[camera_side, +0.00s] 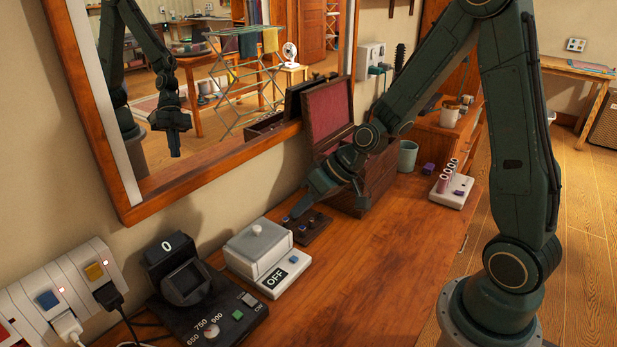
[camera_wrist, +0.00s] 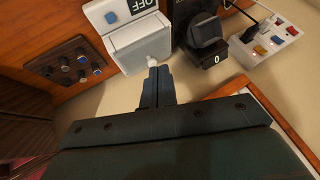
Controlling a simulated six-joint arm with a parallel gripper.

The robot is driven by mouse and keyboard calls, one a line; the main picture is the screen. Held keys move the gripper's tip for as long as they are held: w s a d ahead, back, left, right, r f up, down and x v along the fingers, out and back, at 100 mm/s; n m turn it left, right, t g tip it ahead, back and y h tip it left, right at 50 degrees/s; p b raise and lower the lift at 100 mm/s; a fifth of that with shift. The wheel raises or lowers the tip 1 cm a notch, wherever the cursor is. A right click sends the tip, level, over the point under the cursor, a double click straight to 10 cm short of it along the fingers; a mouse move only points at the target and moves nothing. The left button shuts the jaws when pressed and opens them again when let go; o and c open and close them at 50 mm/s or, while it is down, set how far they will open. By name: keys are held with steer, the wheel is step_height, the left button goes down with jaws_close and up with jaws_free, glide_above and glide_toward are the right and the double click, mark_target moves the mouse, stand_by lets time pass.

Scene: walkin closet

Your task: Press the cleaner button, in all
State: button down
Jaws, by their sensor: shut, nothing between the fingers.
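The cleaner (camera_side: 258,253) is a white box with a knobbed lid on the wooden dresser top, against the wall. Its front panel has a dark display (camera_side: 272,280) reading OFF and a blue button (camera_side: 292,260). In the wrist view the cleaner (camera_wrist: 145,45) is at the top, with the blue button (camera_wrist: 111,17) left of the display. My gripper (camera_side: 292,218) is shut and empty, above and behind the cleaner's right side, near the knob panel. In the wrist view my fingertips (camera_wrist: 158,70) overlap the image just below the lid knob; contact cannot be told.
A dark panel of knobs (camera_side: 309,230) sits right of the cleaner. A black device (camera_side: 205,310) with a 0 display stands left, beside a switch strip (camera_side: 75,290). An open box (camera_side: 375,185) and mirror frame (camera_side: 230,165) border the back. The front dresser top is clear.

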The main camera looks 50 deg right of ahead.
step_height(320, 180, down, 6)
steer(key=w+d+m+t, duration=0.1)
steer(key=w, duration=0.1)
steer(key=shift+w+d+r+m+y, duration=0.2)
steer(key=shift+w+d+m+y, duration=0.1)
steer(key=shift+m, duration=0.1)
steer(key=shift+f, duration=0.1)
steer(key=shift+f, duration=4.3)
steer(key=shift+f, duration=0.85)
steer(key=shift+r, duration=0.15)
stand_by(0.4)
steer(key=shift+r, duration=0.7)
steer(key=shift+r, duration=0.1)
steer(key=shift+r, duration=2.45)
